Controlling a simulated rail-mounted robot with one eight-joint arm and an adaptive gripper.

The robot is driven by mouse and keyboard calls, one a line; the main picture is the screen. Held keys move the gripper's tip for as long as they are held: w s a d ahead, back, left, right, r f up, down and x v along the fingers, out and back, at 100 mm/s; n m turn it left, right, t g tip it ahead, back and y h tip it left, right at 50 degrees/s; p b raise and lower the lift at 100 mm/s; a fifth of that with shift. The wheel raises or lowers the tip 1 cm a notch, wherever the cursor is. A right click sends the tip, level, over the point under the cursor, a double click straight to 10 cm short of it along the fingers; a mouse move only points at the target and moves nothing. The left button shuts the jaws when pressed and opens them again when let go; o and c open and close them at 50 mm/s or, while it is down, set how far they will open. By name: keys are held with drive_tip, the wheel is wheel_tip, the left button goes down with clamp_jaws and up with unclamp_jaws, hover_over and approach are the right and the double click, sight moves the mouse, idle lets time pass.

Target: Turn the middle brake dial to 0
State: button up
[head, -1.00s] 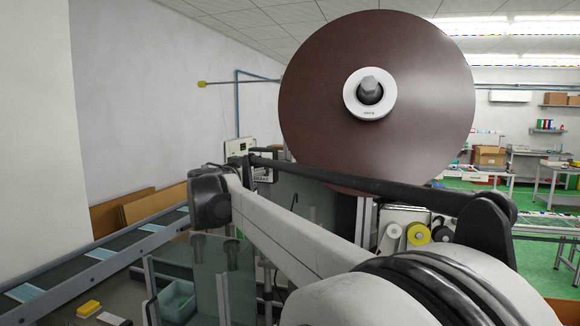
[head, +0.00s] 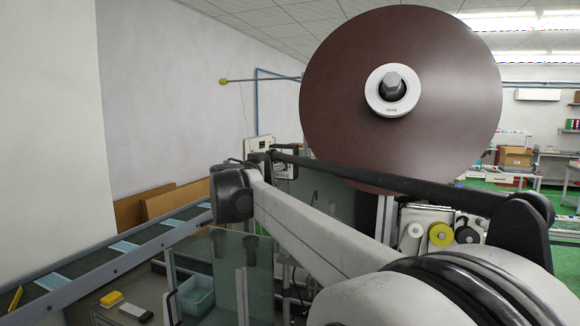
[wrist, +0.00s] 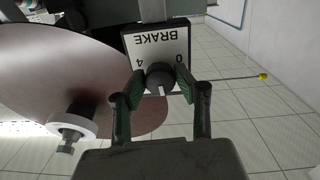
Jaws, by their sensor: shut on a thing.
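The brake dial (wrist: 159,77) is a dark round knob with a light pointer mark, on a white plate (wrist: 158,46) that reads BRAKE. The plate appears upside down in the wrist view, with 4 on the left and 0 on the right. The pointer mark points toward the bottom of the picture, between the fingers, not at the 0. My gripper (wrist: 161,92) has a green-padded finger on each side of the knob and is shut on it. The fingers cover the knob's sides. I cannot make out the gripper or this dial in the head view.
A large brown roll (head: 400,100) on a white hub hangs close by; it also fills the left of the wrist view (wrist: 70,85). A conveyor (head: 130,245) with blue masks runs at the left. Clear panels and a teal bin (head: 196,297) stand below my arm.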

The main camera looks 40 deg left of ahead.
drive_tip(key=n+b, duration=0.4)
drive_tip(key=n, duration=1.9)
drive_tip(key=shift+d+r+y+b, duration=0.1)
drive_tip(key=shift+r+y+b, duration=0.05)
drive_tip(key=shift+y+b, duration=0.2)
drive_tip(key=shift+n, duration=0.3)
drive_tip(key=o, duration=1.1)
drive_tip(key=shift+o, duration=0.2)
drive_tip(key=v, duration=0.7)
drive_tip(key=shift+s, duration=0.2)
